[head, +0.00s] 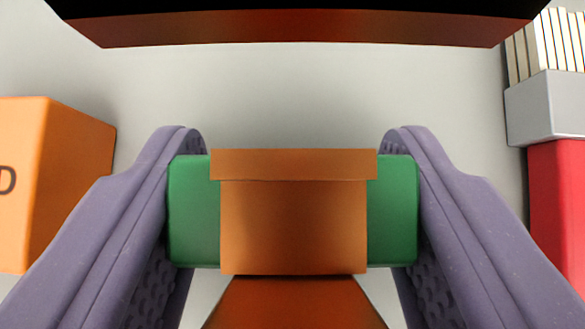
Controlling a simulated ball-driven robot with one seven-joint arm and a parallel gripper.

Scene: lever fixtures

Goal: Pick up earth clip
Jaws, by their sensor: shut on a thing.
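The earth clip (293,225) fills the lower middle of the head view. It has a copper-orange middle block with a lip along its top, green sides (194,212), and a darker orange part below (293,303). My gripper (293,212) has its two purple fingers against the green sides, one on the left and one on the right, and is shut on the clip. Whether the clip touches the surface beneath cannot be told.
An orange box (60,180) with a letter on it stands at left. A red block (560,200), a grey block (545,108) and a striped block (550,45) line the right side. A dark red-brown bar (300,29) spans the top. The pale surface (290,95) between is clear.

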